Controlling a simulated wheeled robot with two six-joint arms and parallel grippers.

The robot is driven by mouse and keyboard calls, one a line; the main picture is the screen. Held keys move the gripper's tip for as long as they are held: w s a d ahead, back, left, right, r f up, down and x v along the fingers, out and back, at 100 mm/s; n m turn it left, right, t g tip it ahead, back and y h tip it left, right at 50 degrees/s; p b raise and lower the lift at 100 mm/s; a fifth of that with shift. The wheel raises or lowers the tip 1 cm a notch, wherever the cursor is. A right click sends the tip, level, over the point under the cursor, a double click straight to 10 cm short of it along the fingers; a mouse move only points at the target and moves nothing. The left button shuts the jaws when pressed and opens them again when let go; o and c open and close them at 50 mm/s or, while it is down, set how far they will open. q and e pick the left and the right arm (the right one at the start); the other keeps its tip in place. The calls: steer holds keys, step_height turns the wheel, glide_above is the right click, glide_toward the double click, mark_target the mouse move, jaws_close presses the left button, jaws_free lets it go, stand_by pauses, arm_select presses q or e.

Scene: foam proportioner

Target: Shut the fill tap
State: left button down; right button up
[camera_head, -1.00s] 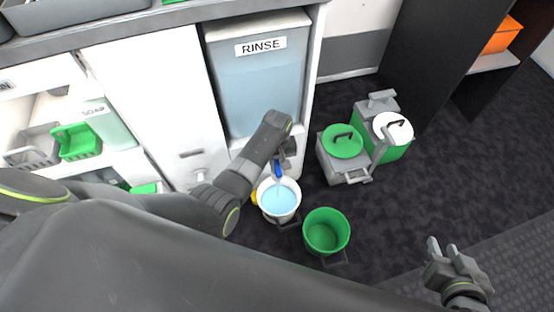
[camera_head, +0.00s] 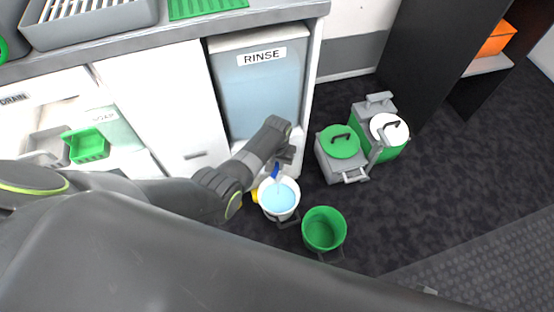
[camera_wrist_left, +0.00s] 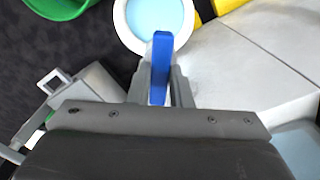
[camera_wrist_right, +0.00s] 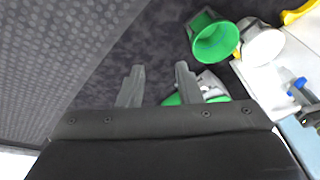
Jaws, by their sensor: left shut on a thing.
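The fill tap's blue lever (camera_head: 275,171) is at the foot of the RINSE tank (camera_head: 258,95). It stands out clearly between the fingers in the left wrist view (camera_wrist_left: 161,60). My left gripper (camera_head: 284,158) is shut on the lever. The tap's body is mostly hidden behind the gripper. A white bucket (camera_head: 268,209) holding pale blue liquid stands below the lever, and shows in the left wrist view (camera_wrist_left: 122,25). My right gripper (camera_wrist_right: 158,85) is open and empty in its own wrist view; it is almost wholly hidden in the head view.
An empty green bucket (camera_head: 324,229) stands on the dark floor beside the white one. Grey and green lidded containers (camera_head: 341,142) stand to the right. White cabinets (camera_head: 150,100) flank the tank on the left.

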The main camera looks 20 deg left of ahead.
arm_select(q)
steer(key=m+p, duration=0.1)
steer(key=m, duration=0.3)
steer(key=shift+r+m+p, duration=0.1)
steer(key=shift+m+p, duration=0.2)
steer(key=m+p, duration=0.1)
steer(key=m, duration=0.5)
arm_select(e)
steer(key=s+f, duration=0.1)
steer(key=d+f+g, duration=0.1)
steer(key=shift+s+f+g+h, duration=0.3)
steer(key=shift+s+f, duration=0.1)
arm_select(q)
steer(key=shift+m, duration=0.3)
arm_select(e)
steer(key=shift+f, duration=0.15)
arm_select(q)
steer(key=c, duration=1.3)
jaws_free()
arm_select(e)
steer(key=shift+w+r, duration=0.1)
steer(key=shift+r, duration=0.1)
